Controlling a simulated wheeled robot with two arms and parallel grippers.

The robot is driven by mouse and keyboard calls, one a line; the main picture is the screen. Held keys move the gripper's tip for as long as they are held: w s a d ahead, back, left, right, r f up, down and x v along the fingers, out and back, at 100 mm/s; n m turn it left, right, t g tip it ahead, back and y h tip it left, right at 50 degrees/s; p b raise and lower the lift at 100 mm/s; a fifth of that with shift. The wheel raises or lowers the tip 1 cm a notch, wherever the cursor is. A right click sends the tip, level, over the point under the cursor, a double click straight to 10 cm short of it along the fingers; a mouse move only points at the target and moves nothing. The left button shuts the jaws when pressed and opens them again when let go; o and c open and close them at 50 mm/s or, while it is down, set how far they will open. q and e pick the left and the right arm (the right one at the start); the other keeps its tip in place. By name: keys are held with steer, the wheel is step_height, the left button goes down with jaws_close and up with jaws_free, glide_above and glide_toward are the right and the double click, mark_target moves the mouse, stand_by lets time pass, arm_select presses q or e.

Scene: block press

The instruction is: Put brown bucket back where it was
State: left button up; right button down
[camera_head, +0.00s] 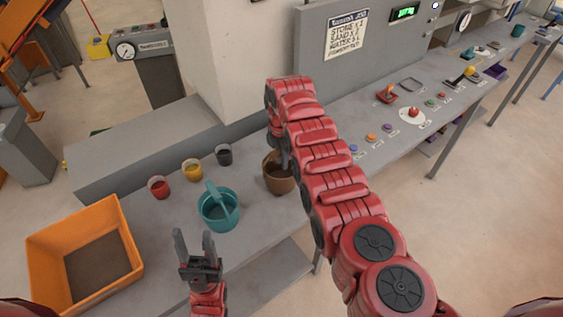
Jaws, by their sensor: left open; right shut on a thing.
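The brown bucket (279,180) is on or just above the grey table, at the right end of its left part; I cannot tell if it touches the table. My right gripper (284,160) is shut on the bucket's rim and is partly hidden by my red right arm. My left gripper (194,240) is open and empty, pointing up, in front of the teal bucket.
A teal bucket (213,212) with a teal tool in it stands left of the brown bucket. Red (159,187), yellow (192,169) and dark grey (224,155) cups stand in a row behind. An orange bin (128,262) is at left. A control panel (410,112) with buttons is at right.

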steer(key=shift+f+b, duration=0.35)
steer(key=shift+f, duration=0.55)
steer(key=shift+f, duration=0.1)
steer(key=c, duration=0.8)
jaws_free()
steer(key=shift+o, duration=0.2)
